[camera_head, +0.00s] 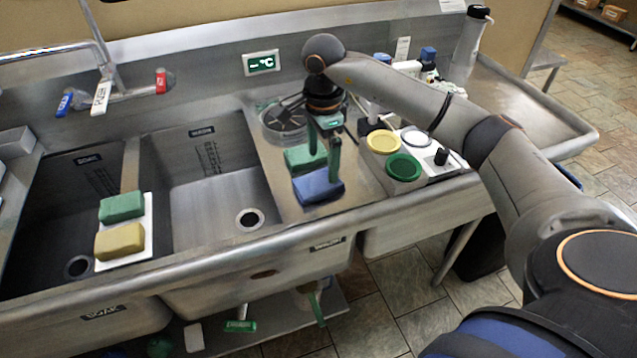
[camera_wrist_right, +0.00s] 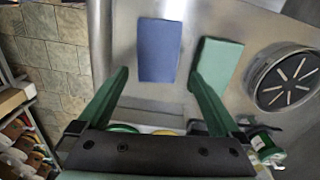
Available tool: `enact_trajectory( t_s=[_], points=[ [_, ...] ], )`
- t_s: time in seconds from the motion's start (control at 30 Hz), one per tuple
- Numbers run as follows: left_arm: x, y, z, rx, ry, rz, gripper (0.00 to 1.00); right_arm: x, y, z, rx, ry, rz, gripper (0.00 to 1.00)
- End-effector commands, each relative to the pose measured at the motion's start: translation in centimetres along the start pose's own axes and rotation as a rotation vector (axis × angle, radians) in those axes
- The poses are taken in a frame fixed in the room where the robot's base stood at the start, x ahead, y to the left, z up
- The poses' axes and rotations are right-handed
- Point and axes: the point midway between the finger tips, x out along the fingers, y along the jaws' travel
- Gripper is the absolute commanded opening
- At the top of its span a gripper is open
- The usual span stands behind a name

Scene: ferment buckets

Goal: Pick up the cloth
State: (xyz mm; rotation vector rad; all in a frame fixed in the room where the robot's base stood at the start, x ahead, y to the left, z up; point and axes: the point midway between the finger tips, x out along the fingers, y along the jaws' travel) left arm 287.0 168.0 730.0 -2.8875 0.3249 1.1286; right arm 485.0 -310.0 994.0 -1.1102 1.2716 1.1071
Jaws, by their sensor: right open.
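A blue folded cloth (camera_head: 318,187) lies on the steel deck right of the sinks, near the front edge. A green folded piece (camera_head: 304,158) lies just behind it. My right gripper (camera_head: 325,150) is above these two, pointing down, with its green fingers apart and nothing between them. In the right wrist view the blue cloth (camera_wrist_right: 159,48) lies ahead, between the lines of the open fingers (camera_wrist_right: 159,76). The green piece (camera_wrist_right: 217,66) is partly hidden by one finger there. I cannot tell from the picture whether fingers touch either piece. My left gripper is not in view.
A round strainer (camera_head: 285,118) sits behind the pieces. Yellow (camera_head: 383,141) and green (camera_head: 404,167) round lids are to the right. Bottles (camera_head: 428,62) stand at the back.

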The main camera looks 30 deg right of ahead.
Motion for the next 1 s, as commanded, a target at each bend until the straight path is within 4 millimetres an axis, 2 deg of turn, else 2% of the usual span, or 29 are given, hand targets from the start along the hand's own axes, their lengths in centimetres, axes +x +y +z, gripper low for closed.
enact_trajectory(
  t_s=[0.3, 0.43, 0.63, 1.0],
  points=[
    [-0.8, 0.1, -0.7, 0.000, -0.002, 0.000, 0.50, 4.2, 0.5, 0.4, 0.000, -0.001, 0.004, 1.00],
    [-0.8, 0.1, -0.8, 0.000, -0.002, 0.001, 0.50, 5.1, 0.5, 0.4, -0.001, -0.002, 0.001, 1.00],
    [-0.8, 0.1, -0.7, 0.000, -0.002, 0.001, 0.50, 5.2, 0.5, 0.4, -0.001, -0.001, 0.000, 1.00],
    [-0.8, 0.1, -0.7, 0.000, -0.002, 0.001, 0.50, 5.1, 0.4, 0.4, -0.001, -0.002, 0.001, 0.59]
  ],
)
